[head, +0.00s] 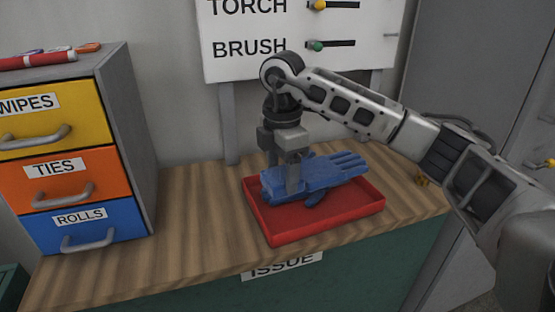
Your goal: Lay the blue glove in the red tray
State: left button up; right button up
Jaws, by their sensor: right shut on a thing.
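The blue glove (330,172) lies over the red tray (325,226), its fingers pointing right and its cuff at the left. My right gripper (292,185) points down from above and is shut on the glove near its cuff. The glove appears within the tray's outline, though part of the fingers reaches over the back rim. I cannot tell whether it rests fully on the tray floor. The red tray sits on the wooden counter. My left gripper is not in view.
A drawer cabinet (130,150) labelled WIPES, TIES and ROLLS stands at the left of the wooden counter (190,215). A white board (300,50) labelled TORCH and BRUSH stands behind. The counter between cabinet and tray is clear.

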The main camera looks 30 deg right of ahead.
jog(key=shift+d+m, duration=0.15)
jog(key=shift+m, duration=0.25)
jog(key=shift+f, duration=0.25)
jog(key=shift+f+b, duration=0.75)
jog(key=shift+b, duration=0.15)
notch_tip(320, 180, down, 3)
jog(key=b, duration=0.2)
jog(key=shift+f+b, duration=0.15)
jog(key=shift+b, duration=0.25)
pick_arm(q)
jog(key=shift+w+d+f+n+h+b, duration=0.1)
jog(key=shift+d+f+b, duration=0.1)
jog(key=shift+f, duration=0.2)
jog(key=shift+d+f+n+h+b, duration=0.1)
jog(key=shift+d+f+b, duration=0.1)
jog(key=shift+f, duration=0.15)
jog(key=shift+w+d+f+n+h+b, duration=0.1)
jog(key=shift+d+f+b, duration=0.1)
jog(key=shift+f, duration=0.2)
pick_arm(e)
jog(key=shift+f, duration=1.4)
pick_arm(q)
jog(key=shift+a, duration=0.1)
pick_arm(e)
jog(key=o, duration=1.1)
jog(key=shift+c, duration=0.2)
